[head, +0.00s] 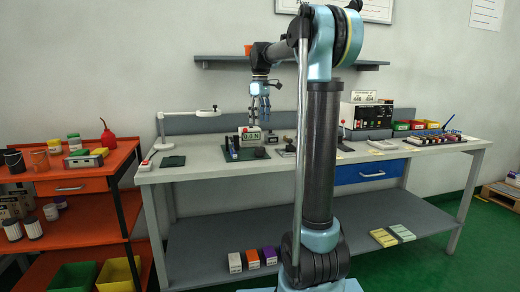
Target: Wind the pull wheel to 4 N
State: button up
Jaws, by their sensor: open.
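My gripper (260,104) points down with its fingers apart and empty. It hangs in the air above the bench, over a small tester with a pale readout (251,136). The readout carries large characters ending in N, but its digits are too small to read surely. The tester stands on a dark green mat (268,155) on the bench top. Small dark parts stand around the readout, among them a dark round part (260,152) in front. I cannot tell surely which part is the pull wheel. No contact between gripper and tester shows.
The grey bench (205,165) runs across the view. A wall shelf (225,60) is behind the gripper. An orange cart (80,185) stands at left.

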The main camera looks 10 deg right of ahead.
aim_at(260, 148)
notch_tip(260, 148, down, 13)
jog(key=shift+f, duration=0.15)
dwell(0.4)
jog(key=c, duration=1.1)
